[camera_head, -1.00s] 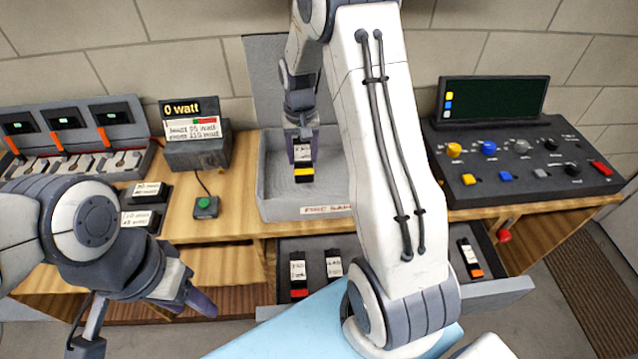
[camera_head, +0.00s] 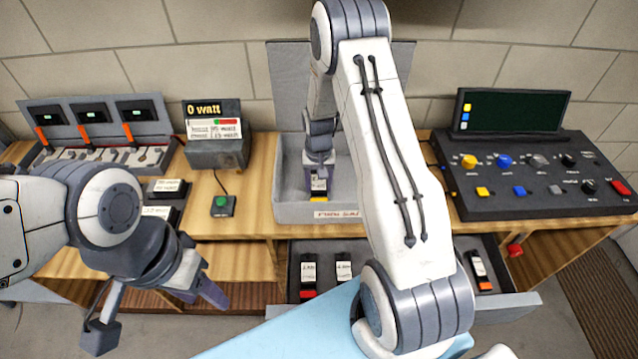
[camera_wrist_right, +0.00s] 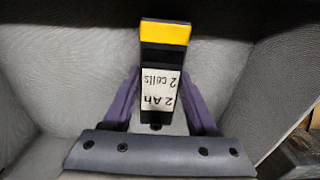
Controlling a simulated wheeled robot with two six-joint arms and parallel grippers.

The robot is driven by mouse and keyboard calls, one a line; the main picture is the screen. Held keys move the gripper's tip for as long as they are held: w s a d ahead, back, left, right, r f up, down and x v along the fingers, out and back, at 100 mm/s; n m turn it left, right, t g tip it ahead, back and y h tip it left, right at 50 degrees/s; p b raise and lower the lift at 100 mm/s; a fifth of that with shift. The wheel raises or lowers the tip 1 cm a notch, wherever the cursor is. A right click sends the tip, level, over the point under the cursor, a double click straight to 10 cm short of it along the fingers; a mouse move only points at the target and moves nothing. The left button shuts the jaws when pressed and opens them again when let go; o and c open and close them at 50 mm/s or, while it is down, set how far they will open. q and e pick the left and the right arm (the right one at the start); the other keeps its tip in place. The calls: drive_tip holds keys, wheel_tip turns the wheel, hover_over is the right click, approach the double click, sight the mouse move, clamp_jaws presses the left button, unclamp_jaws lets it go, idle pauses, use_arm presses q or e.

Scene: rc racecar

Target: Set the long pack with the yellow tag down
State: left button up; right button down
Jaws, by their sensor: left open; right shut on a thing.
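The long pack with the yellow tag (camera_head: 319,185) is black with a yellow end and a white label. It is inside the grey open box (camera_head: 290,212), near its front wall. My right gripper (camera_head: 319,170) is shut on the pack from above. In the right wrist view the pack (camera_wrist_right: 160,60) sits between the purple fingers of the right gripper (camera_wrist_right: 160,105), its yellow end pointing away. My left gripper (camera_head: 208,288) is open and empty at the lower left.
An open drawer (camera_head: 520,300) below holds several packs with red or orange ends (camera_head: 308,275). A control console (camera_head: 535,175) stands right, a charger (camera_head: 95,135) left, a watt display (camera_head: 215,135) and a green button (camera_head: 221,205) beside the box. My right arm hides the box's right part.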

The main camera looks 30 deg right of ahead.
sight(319, 185)
drive_tip(key=shift+c, duration=1)
unclamp_jaws()
drive_tip(key=shift+r, duration=0.35)
wheel_tip(319, 185, up, 10)
drive_tip(key=b, duration=0.3)
drive_tip(key=s+a+r+n, duration=0.3)
drive_tip(key=a+r, duration=0.2)
drive_tip(key=a, duration=0.3)
drive_tip(key=s+a+r+n, duration=0.4)
drive_tip(key=s+a, duration=0.5)
drive_tip(key=a, duration=0.2)
drive_tip(key=s+a+n, duration=0.2)
drive_tip(key=s, duration=0.6)
drive_tip(key=s+a+r+n+y, duration=0.1)
drive_tip(key=s+n, duration=0.2)
drive_tip(key=s, duration=0.5)
drive_tip(key=shift+a+n, duration=0.3)
drive_tip(key=shift+a, duration=0.1)
